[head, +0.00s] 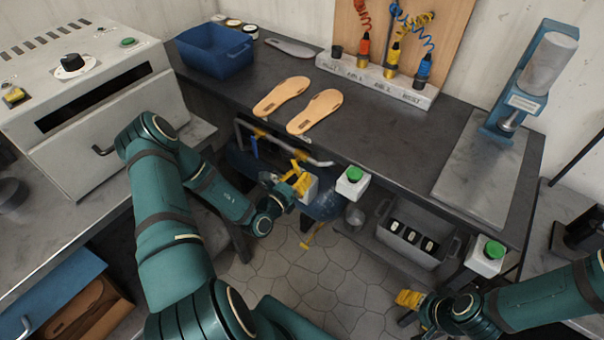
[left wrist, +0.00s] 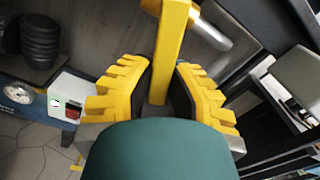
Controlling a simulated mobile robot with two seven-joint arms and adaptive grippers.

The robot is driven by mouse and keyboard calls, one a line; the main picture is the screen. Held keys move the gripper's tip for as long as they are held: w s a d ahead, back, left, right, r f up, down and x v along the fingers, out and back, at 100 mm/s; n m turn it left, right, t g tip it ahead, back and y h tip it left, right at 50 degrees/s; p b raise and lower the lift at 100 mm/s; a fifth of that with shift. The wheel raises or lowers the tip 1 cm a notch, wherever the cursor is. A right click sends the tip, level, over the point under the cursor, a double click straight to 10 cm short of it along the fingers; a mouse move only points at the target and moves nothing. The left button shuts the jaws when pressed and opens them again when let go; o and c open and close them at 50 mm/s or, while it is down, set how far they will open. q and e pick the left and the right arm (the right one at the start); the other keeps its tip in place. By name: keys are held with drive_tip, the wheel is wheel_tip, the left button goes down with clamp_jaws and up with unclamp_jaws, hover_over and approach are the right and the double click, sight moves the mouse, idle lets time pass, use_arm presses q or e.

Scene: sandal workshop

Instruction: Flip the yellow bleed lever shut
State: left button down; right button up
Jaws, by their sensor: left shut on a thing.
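The yellow bleed lever (left wrist: 172,45) shows in the left wrist view as a straight yellow bar standing between my left fingers. My left gripper (left wrist: 163,85) is shut on it, with one yellow ribbed finger on each side. In the head view my left gripper (head: 299,180) is beneath the bench's front edge, beside the dark blue tank (head: 322,207). The lever is hard to tell from the yellow fingers there. My right gripper (head: 410,299) is low at the right, apart from the lever; its finger opening is not clear.
A metal rail (head: 300,157) runs close above my left gripper. A box with a green button (head: 352,181) is on the bench front to its right. A grey crate (head: 400,252) stands on the lower shelf. Two tan soles (head: 315,112) lie on the bench. The tiled floor (head: 290,285) is open.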

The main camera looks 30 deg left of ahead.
use_arm(q)
drive_tip(key=shift+a+f+m+p, duration=0.1)
drive_tip(key=shift+a+m+p, duration=0.4)
drive_tip(key=shift+m+p, duration=0.45)
drive_tip(key=shift+a+f+m+p, duration=0.1)
drive_tip(key=shift+a+m+p, duration=0.4)
drive_tip(key=shift+m, duration=0.85)
drive_tip(key=shift+a, duration=0.1)
drive_tip(key=c, duration=0.9)
unclamp_jaws()
drive_tip(key=s, duration=1.2)
drive_tip(key=shift+a, duration=0.45)
drive_tip(key=shift+w, duration=0.1)
